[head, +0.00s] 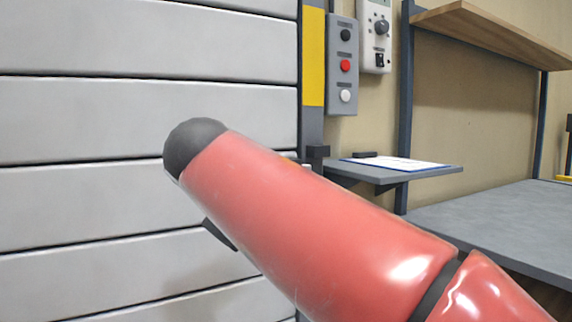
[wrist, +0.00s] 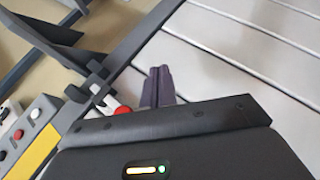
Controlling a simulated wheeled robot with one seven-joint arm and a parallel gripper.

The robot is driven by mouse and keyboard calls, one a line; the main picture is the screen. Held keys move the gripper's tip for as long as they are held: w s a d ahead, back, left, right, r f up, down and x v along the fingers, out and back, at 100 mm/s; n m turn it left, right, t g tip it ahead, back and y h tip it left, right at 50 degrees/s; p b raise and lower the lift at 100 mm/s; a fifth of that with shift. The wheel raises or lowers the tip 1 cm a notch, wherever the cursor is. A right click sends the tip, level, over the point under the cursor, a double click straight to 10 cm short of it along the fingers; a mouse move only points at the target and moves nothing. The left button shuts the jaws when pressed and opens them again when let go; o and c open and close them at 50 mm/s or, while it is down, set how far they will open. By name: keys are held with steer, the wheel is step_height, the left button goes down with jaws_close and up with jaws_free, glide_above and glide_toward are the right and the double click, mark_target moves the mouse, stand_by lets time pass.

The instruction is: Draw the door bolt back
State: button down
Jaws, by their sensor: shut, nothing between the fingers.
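The door bolt shows in the wrist view as a pale bar (wrist: 108,102) with a red end (wrist: 122,110), beside dark bracket blocks (wrist: 96,86) at the door's edge. In the head view, my arm hides most of it; a dark block (head: 318,156) shows at the post. The slatted door (head: 140,115) fills the left of the head view. My gripper (wrist: 157,72) is shut and empty, its fingers just right of the red end in the wrist view. I cannot tell whether they touch it. In the head view, my red arm covers the fingers.
A button box (head: 343,66) and a knob box (head: 376,38) hang right of the yellow-striped post (head: 313,57). A small ledge (head: 437,172) with a clipboard (head: 395,163) juts out beside the post. A workbench (head: 500,222) and wooden shelf (head: 490,32) stand at right.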

steer(key=w+d+f+m+g+y+p, duration=0.1)
steer(key=w+d+m+g+y, duration=0.3)
steer(key=d+m+g+y, duration=0.2)
steer(key=w+d+r+m+t+y+p, duration=0.1)
steer(key=w+d+r+m+y, duration=0.1)
steer(key=d+r+y, duration=0.4)
steer(key=w+d+r+m+t+y+p, duration=0.1)
steer(key=d+r+m+y, duration=0.25)
steer(key=r, duration=0.45)
steer(key=s+b+x, duration=0.1)
steer(key=s+x, duration=0.1)
steer(key=x, duration=1)
steer(key=shift+a+f+n+b, duration=0.35)
steer(key=shift+a+f+b, duration=0.1)
steer(key=shift+a, duration=0.1)
